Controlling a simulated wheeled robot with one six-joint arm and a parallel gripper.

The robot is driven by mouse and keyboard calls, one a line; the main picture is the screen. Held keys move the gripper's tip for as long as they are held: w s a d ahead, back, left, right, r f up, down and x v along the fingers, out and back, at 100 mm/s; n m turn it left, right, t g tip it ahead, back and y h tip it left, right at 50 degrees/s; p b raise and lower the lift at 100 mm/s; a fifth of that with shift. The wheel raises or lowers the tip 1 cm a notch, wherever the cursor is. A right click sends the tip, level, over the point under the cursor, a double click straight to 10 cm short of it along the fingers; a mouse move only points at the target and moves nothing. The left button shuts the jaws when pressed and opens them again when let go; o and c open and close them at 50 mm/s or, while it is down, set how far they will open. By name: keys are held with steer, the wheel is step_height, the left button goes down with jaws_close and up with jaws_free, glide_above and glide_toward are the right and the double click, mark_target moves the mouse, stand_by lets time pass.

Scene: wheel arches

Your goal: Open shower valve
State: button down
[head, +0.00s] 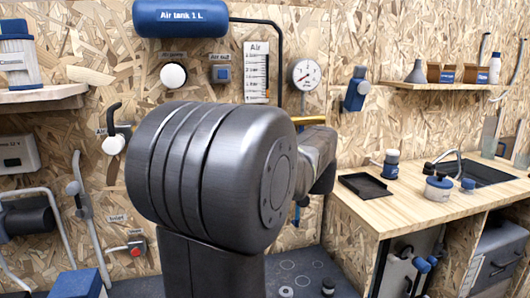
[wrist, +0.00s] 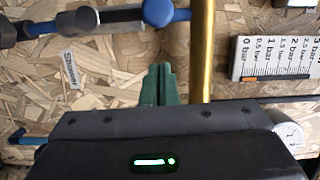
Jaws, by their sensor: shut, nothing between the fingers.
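In the wrist view, my gripper (wrist: 160,70) shows as two green fingers pressed together, with nothing between them. A small wall label (wrist: 71,70), which seems to read "Shower", is left of the fingers. Above it, a dark and grey pipe fitting (wrist: 125,18) runs across the top, with a round blue knob (wrist: 158,12) just beyond the fingertips. A gap shows between fingertips and knob in the picture; depth is hard to judge. In the head view, my arm hides my gripper and this wall area.
A brass-coloured rod (wrist: 202,50) stands close to the right of the fingers. A pressure scale (wrist: 272,45) and a dial gauge (wrist: 289,134) lie farther right. In the head view, the wooden counter (head: 410,210) holds a black tray (head: 366,187) and bottles at right.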

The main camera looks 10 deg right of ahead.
steer(key=v, duration=1)
steer(key=shift+d, duration=0.35)
steer(key=shift+w, duration=0.15)
